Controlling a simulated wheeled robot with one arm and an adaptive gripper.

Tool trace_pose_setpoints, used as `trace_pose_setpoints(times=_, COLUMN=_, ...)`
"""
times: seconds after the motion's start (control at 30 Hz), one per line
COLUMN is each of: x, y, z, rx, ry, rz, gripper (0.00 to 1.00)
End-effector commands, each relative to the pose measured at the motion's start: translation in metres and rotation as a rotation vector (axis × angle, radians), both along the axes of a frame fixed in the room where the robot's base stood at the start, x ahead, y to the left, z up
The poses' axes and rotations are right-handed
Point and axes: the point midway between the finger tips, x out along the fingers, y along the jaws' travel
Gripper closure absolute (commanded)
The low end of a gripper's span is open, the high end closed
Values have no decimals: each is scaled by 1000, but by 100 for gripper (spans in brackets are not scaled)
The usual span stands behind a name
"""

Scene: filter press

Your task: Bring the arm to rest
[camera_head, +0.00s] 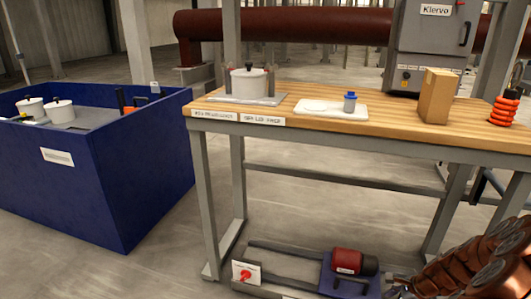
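My gripper does not show in the head camera view, so I cannot see its fingers or whether it holds anything. A wooden-topped workbench (300,122) with grey legs spans the middle and right. A white lidded pot (249,84) stands upright on a grey plate (228,98) at the bench's left end, between brown uprights. A small blue-capped container (350,102) stands on a white tray (318,106) right of the pot.
A blue bin (150,150) with white lidded pots stands left. A cardboard box (437,95), grey machine (433,45) and orange coil (503,108) occupy the bench's right. A red motor (348,262) sits below. Copper-brown rounded shapes fill the lower right. Floor between bin and bench is clear.

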Motion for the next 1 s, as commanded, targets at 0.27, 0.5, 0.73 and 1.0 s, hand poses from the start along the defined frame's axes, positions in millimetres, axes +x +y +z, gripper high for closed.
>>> trace_pose_setpoints(times=0.27, x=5, y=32, z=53, rx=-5, ry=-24, rz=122, gripper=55)
trace_pose_setpoints(times=0.5, x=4, y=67, z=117, rx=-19, ry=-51, rz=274, gripper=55)
trace_pose_setpoints(times=0.73, x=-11, y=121, z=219, rx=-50, ry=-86, rz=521, gripper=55)
trace_pose_setpoints(times=1.0, x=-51, y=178, z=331, rx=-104, ry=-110, rz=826, gripper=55)
